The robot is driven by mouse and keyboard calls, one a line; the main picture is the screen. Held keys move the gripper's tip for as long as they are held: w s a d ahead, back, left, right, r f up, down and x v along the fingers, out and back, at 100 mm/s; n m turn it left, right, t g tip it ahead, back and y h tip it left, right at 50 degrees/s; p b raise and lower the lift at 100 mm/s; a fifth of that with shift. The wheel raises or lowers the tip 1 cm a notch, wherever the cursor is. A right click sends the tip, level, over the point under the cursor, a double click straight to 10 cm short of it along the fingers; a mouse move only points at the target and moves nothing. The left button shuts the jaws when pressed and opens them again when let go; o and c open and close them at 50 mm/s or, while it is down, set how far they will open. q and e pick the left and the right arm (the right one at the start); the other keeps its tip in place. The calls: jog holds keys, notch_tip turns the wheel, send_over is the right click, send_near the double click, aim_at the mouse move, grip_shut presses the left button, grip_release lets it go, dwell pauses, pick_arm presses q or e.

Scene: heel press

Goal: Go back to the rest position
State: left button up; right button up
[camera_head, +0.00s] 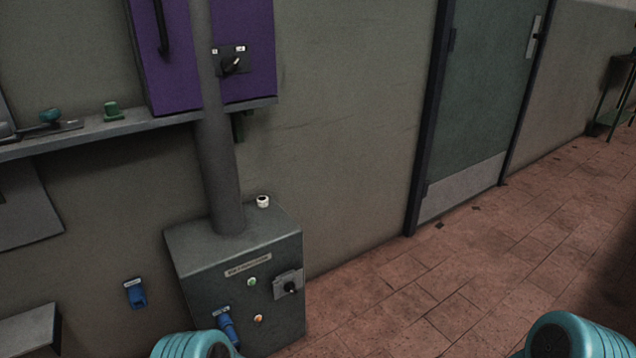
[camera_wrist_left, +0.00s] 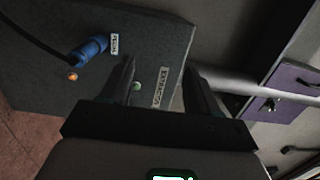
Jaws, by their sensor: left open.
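My left gripper (camera_wrist_left: 158,66) shows in the left wrist view. Its two dark fingers are apart with nothing held between them. They point toward the front of the grey control box (camera_wrist_left: 150,30), over its green button (camera_wrist_left: 137,87) and white label (camera_wrist_left: 160,88); I cannot tell how far off they are. In the head view the same box (camera_head: 200,262) stands low against the wall, and neither gripper shows. Teal parts of my own arms show at the bottom left and bottom right there. My right gripper is in neither view.
The box carries a blue connector (camera_head: 228,328), with a dark cable in the wrist view, and a rotary switch (camera_head: 290,286). A grey post (camera_head: 218,170) rises from it past a shelf (camera_head: 120,128) and purple cabinet (camera_head: 180,60).

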pick_arm(q)
jog(key=s+a+r+n+g+h+p, duration=0.1)
jog(key=a+r+h+p, duration=0.15)
jog(key=r+p, duration=0.65)
jog(key=s+a+r+n+g+h+p, duration=0.1)
jog(key=r+h+p, duration=0.2)
jog(key=r+p, duration=0.6)
jog(key=s+d+n+g+h+p, duration=0.3)
jog(key=s+d+n+g+h, duration=0.2)
jog(key=s, duration=0.6)
jog(key=s+d+n+g+h+p, duration=0.3)
jog(key=s+d, duration=0.5)
jog(key=s, duration=0.4)
jog(key=n+g+h, duration=0.1)
jog(key=g+h, duration=0.1)
jog(key=g, duration=0.1)
jog(key=shift+s+d+n+g, duration=0.2)
jog(key=shift+n+g, duration=0.1)
jog(key=shift+n, duration=0.1)
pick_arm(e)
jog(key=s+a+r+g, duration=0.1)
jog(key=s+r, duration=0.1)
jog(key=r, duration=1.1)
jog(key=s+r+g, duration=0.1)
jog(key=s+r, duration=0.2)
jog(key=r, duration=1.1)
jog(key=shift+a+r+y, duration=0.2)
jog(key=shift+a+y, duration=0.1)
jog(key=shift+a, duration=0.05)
